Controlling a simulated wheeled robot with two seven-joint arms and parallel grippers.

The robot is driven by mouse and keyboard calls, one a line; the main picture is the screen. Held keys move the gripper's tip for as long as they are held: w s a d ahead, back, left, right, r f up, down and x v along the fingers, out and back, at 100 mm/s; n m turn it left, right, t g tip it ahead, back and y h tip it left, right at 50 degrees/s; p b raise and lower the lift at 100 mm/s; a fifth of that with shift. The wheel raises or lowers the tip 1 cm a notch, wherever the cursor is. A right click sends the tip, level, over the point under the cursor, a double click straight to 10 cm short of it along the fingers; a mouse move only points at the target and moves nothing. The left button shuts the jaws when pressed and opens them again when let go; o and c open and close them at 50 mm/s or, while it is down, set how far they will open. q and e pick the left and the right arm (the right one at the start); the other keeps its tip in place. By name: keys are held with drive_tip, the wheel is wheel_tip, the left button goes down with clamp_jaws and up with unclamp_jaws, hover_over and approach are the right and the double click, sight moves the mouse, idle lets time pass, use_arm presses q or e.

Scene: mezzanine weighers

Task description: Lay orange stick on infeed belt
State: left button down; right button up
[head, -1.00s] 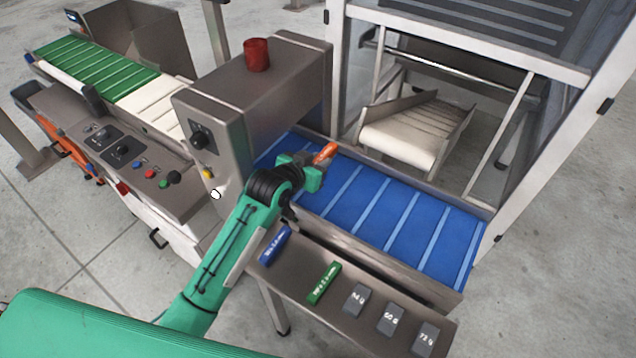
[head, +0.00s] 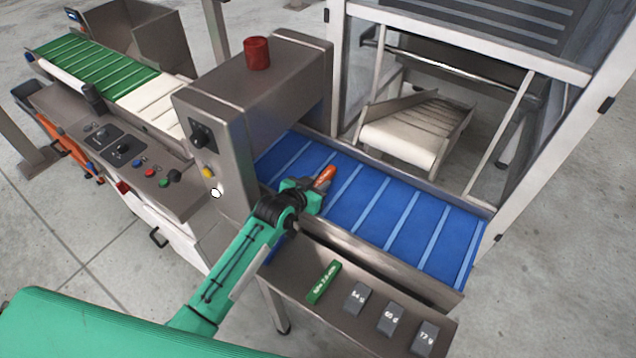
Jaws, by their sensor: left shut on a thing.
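The orange stick (head: 324,176) is held in my left gripper (head: 316,186), which is shut on it. Stick and gripper are over the blue ribbed belt (head: 376,207), near the end where it enters the steel housing. I cannot tell whether the stick touches the belt. Part of the stick is hidden by the gripper. My right gripper is not in view.
A steel shelf (head: 310,264) in front of the belt bears a green stick (head: 324,282) and grey weight blocks (head: 392,316). The steel housing (head: 250,100) with a red beacon (head: 256,53) stands close left. The belt's right part is clear.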

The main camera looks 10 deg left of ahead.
use_arm(q)
drive_tip(key=c, duration=1.5)
unclamp_jaws()
drive_tip(key=o, duration=0.3)
drive_tip(key=shift+r, duration=0.15)
drive_tip(key=shift+s+a, duration=0.15)
drive_tip(key=shift+s, duration=0.1)
drive_tip(key=v, duration=1.1)
drive_tip(key=shift+r, duration=0.15)
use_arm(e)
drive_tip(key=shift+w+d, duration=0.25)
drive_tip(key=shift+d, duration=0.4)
use_arm(q)
drive_tip(key=shift+s+a, duration=0.1)
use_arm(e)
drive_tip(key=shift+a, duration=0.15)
